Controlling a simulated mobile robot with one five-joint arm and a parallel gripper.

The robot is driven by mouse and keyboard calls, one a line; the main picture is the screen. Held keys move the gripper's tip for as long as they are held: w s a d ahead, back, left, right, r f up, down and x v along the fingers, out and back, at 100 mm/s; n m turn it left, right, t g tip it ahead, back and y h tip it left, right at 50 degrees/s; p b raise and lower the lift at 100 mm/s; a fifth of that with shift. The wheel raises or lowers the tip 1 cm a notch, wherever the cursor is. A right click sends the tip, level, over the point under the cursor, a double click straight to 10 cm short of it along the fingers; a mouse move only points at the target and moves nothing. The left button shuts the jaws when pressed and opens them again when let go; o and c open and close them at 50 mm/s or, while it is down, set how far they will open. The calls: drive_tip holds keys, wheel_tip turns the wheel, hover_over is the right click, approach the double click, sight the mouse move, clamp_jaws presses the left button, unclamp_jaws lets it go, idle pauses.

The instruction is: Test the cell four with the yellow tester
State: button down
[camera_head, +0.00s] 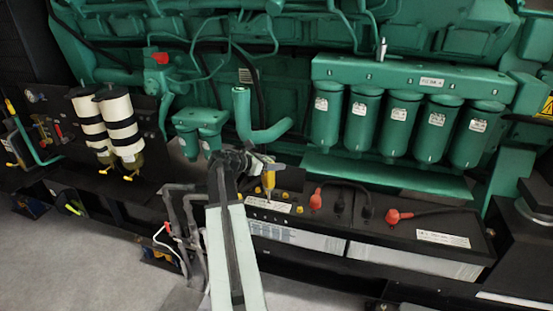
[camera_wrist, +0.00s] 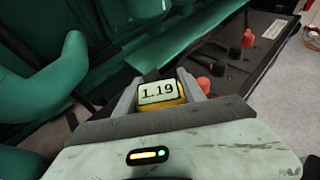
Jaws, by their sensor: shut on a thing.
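My gripper (camera_head: 257,166) is shut on the yellow tester (camera_head: 269,181), which hangs tip down over the left end of the left battery (camera_head: 325,222). In the wrist view the tester (camera_wrist: 158,93) sits between my two fingers, and its display reads 1.19. Several yellow cell caps (camera_head: 299,209) show on the battery top around the tester. The tester's tip reaches close to the battery top, but I cannot tell whether it is inside a cell opening. Which cell is number four is not readable, and my arm hides part of the battery's left end.
Red terminal covers (camera_head: 316,199) and black cables stand on the batteries to the right. A right battery (camera_head: 440,225) adjoins. Green filters (camera_head: 364,120) and a green bent pipe (camera_head: 262,130) are above and behind. Grey floor (camera_head: 90,260) is free at the front left.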

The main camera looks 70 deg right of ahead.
drive_tip(key=shift+a+r, duration=0.1)
drive_tip(key=shift+a, duration=1.2)
drive_tip(key=shift+r, duration=0.1)
